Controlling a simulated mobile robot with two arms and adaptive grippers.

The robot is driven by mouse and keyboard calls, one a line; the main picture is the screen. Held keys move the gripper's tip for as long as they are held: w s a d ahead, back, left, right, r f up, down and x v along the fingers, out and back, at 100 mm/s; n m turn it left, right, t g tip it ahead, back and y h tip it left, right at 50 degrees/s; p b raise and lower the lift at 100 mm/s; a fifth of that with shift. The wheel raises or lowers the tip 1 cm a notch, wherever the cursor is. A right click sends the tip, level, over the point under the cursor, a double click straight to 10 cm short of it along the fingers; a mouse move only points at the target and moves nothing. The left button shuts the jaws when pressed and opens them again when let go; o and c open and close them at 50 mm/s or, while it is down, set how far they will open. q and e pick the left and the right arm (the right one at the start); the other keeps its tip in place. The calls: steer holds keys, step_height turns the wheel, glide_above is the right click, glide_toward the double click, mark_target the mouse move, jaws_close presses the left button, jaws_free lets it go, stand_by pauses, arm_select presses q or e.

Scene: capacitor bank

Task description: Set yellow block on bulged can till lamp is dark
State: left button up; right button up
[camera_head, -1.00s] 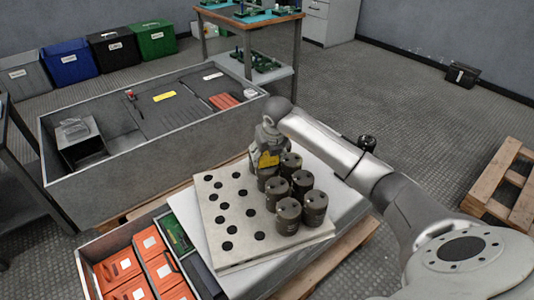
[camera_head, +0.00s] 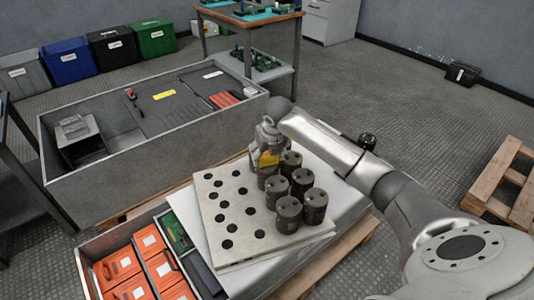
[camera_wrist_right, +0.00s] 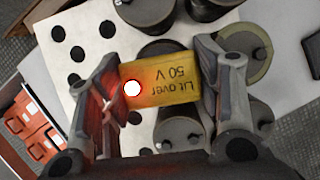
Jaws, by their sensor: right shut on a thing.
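My right gripper (camera_head: 268,156) is shut on the yellow block (camera_head: 268,160), at the far end of the group of dark cans (camera_head: 302,182). In the right wrist view, the yellow block (camera_wrist_right: 175,82) lies between the two fingers (camera_wrist_right: 152,88) and reads "Lit over 50 V" upside down. Its round lamp (camera_wrist_right: 131,88) is bright white with a red glow on the left finger. Cans show under and around the block, but whether it touches one is hidden. I cannot tell which can is bulged. My left gripper is not in view.
The cans stand on a pale board (camera_head: 206,215) with black round spots, its left part free of cans. A grey box (camera_head: 140,170) stands behind, and a bin with orange packs (camera_head: 118,265) is at the front left. Pallet wood (camera_head: 508,188) is at right.

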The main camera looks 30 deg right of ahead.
steer(key=o, duration=1.2)
steer(key=shift+r, duration=0.1)
